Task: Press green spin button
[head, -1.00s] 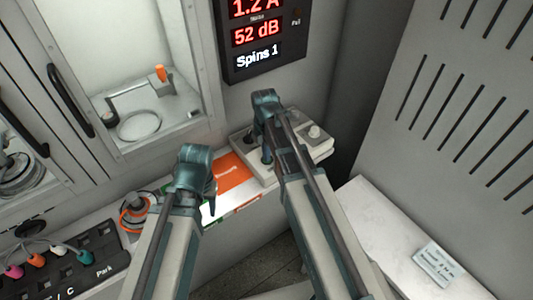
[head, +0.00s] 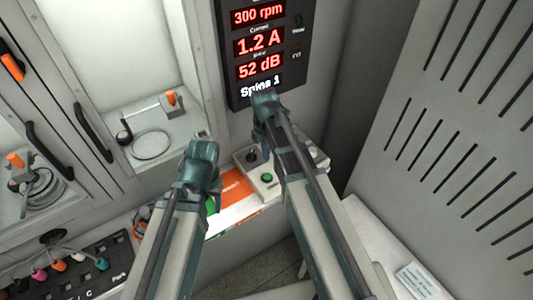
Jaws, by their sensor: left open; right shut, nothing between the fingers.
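The green spin button (head: 267,178) sits on a light control box (head: 254,189) on the ledge below the display. A black knob or switch (head: 252,156) stands behind it on the same box. My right gripper (head: 264,112) is shut and empty, above and beyond the button in the picture; its arm hides the right part of the box. My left gripper (head: 203,165) is open, left of the box, and its fingertips are mostly hidden. The display (head: 262,50) reads 300 rpm, 1.2 A, 52 dB and Spins 1.
An orange and white card (head: 233,207) lies left of the box. A glass-fronted cabinet (head: 150,130) with dark handles is at left. A strip of coloured plugs (head: 70,262) labelled Park is at lower left. A slotted grey panel (head: 460,130) stands at right.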

